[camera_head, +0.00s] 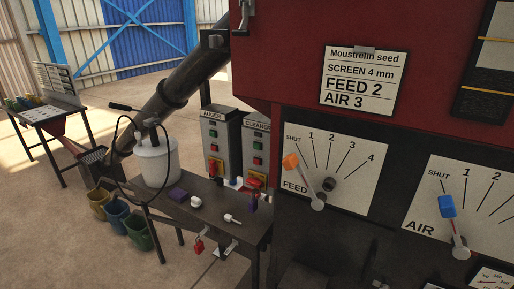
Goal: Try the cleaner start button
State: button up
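The grey control box labelled CLEANER (257,126) stands behind the small table, right of a matching box labelled AUGER (211,115). The button lettering is too small to read. Small items on the table partly cover the foot of the cleaner box. My gripper is not in this view.
A dark table (228,207) holds a white pressure pot (157,162), a purple block (177,194) and tags; a red padlock (198,246) hangs at its front. The red machine right has FEED (303,180) and AIR (450,225) levers. Buckets stand on the floor left.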

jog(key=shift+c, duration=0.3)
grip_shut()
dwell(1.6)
